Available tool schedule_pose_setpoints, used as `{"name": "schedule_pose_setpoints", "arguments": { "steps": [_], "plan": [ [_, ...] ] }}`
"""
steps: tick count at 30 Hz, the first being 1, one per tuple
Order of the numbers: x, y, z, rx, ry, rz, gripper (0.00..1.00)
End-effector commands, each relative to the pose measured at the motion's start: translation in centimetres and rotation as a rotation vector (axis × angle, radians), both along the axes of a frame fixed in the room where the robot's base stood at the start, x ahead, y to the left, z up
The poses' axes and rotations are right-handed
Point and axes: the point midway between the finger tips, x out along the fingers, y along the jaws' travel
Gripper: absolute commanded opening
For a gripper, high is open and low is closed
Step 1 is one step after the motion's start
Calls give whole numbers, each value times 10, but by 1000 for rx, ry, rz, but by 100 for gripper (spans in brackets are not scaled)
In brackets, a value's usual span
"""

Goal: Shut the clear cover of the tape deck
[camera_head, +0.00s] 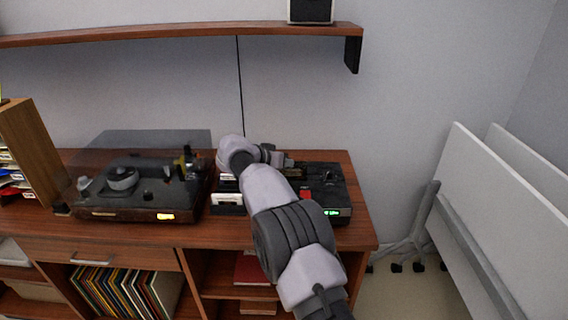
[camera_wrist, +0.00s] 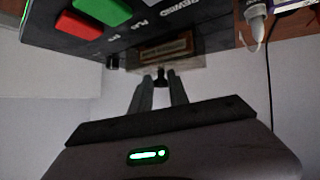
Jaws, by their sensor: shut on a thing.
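The black tape deck (camera_head: 325,182) sits at the right end of the wooden cabinet, with a red button and a lit green display. In the wrist view the tape deck (camera_wrist: 125,42) appears upside down, with green and red buttons and a "REWIND" label. Its clear cover (camera_wrist: 196,60) looks like a greyish see-through box beside a brownish window; how far open it stands is unclear. My gripper (camera_wrist: 161,82) is shut on a small dark piece at the cover's edge, seemingly part of it. In the head view my arm hides part of the deck and most of the gripper.
A turntable (camera_head: 140,192) with a raised tinted lid (camera_head: 150,140) stands left on the cabinet. A shelf (camera_head: 180,32) hangs above. White folded tables (camera_head: 505,200) stand at the right.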

Motion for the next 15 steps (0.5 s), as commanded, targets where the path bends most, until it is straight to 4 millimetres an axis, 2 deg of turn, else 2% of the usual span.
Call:
{"name": "schedule_pose_setpoints", "arguments": {
  "steps": [1,2,4,5,15],
  "plan": [
    [-5,-3,-17,1,30,-13,0],
    [-5,-3,-17,1,30,-13,25],
    [-5,-3,-17,1,30,-13,39],
    [-5,-3,-17,1,30,-13,42],
    [-5,-2,-17,0,30,-11,42]
  ]
}}
